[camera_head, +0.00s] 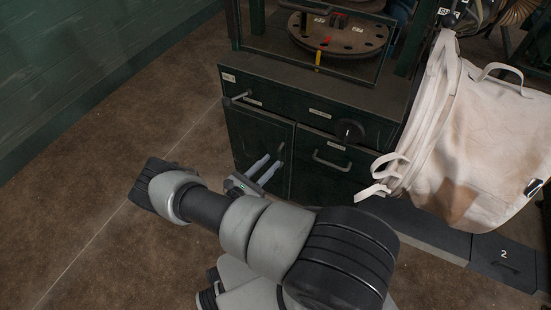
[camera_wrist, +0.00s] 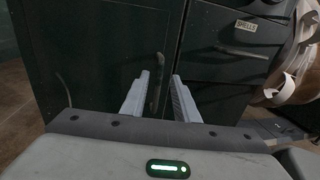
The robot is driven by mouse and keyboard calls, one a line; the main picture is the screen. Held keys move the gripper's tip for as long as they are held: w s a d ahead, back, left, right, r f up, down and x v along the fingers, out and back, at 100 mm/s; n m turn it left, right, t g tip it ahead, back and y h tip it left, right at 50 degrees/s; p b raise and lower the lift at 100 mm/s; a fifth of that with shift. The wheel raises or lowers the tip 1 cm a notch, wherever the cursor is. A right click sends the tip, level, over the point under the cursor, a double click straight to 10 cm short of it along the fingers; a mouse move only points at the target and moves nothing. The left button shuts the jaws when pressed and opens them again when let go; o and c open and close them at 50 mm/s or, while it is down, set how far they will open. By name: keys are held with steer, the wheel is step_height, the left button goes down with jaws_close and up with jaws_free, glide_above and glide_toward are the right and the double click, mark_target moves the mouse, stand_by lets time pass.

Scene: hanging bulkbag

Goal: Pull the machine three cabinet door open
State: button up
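The dark green cabinet door (camera_head: 252,138) is on the lower left of the machine's front and looks closed. It also fills the left and middle of the wrist view (camera_wrist: 95,55). Its upright bar handle (camera_head: 281,150) is near the door's right edge; in the wrist view the handle (camera_wrist: 155,88) appears between my fingers. My gripper (camera_head: 268,168) is in front of the door with its fingers apart, pointing at the handle. In the wrist view my gripper (camera_wrist: 160,82) has a finger on each side of the handle, with gaps visible. Contact cannot be made out.
Drawers with a curved handle (camera_head: 332,162) are right of the door. A white bulk bag (camera_head: 475,135) hangs at the right. A floor-level box marked 2 (camera_head: 503,262) is lower right. Brown floor at left is clear.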

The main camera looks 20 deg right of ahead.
steer(key=shift+x, duration=2.1)
jaws_close()
